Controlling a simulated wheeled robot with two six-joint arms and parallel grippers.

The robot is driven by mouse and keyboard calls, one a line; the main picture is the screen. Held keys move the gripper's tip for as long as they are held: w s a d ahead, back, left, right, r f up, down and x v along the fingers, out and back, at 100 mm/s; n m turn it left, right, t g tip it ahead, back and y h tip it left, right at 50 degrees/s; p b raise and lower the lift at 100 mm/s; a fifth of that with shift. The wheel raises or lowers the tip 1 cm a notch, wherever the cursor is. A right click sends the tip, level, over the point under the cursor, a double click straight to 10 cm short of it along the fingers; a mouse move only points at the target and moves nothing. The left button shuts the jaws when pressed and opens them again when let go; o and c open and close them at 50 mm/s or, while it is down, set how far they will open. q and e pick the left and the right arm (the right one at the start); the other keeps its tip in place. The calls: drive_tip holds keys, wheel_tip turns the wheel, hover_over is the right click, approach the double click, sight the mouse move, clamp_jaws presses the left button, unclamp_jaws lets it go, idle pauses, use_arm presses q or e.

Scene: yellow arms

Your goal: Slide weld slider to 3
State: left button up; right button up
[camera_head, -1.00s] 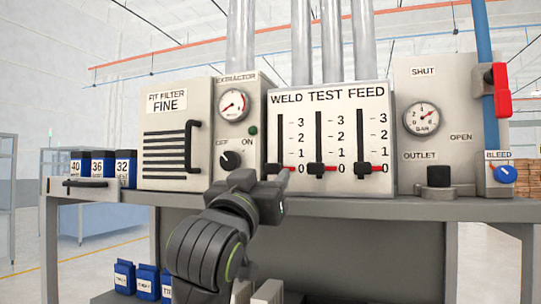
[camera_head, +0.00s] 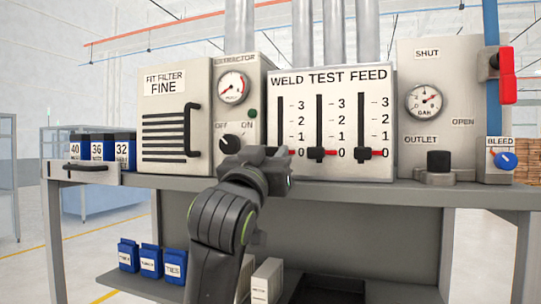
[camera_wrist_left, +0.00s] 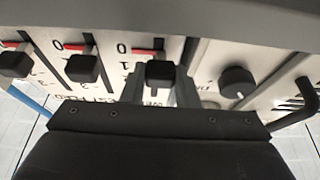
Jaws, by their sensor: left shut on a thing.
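The panel (camera_head: 375,90) reads WELD TEST FEED and has three upright slots with scales from 0 to 3. The weld slider's slot (camera_head: 280,118) is the leftmost in the head view, and its red pointer is at 0. My left gripper (camera_head: 281,157) is at the bottom of this slot and hides most of the knob. In the left wrist view the black weld knob (camera_wrist_left: 160,73) sits between my two fingers, which are shut on it. The test knob (camera_head: 317,153) and feed knob (camera_head: 364,153) also stand at 0. My right gripper is out of view.
The extractor dial (camera_head: 230,145) and the filter door handle (camera_head: 195,128) are left of the panel. The outlet knob (camera_head: 439,162) and blue bleed knob (camera_head: 504,160) are to its right. The bench edge (camera_head: 400,187) runs just below. The weld slot above my gripper is clear.

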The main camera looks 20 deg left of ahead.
use_arm(q)
wheel_tip(320, 180, up, 9)
drive_tip(key=shift+r, duration=0.15)
clamp_jaws()
drive_tip(key=shift+s+r, duration=0.2)
drive_tip(key=shift+r, duration=0.05)
drive_tip(key=o, duration=1)
unclamp_jaws()
drive_tip(key=shift+w, duration=0.1)
drive_tip(key=shift+o, duration=0.2)
drive_tip(key=shift+f, duration=0.1)
drive_tip(key=shift+f+b, duration=0.1)
drive_tip(key=shift+b, duration=0.2)
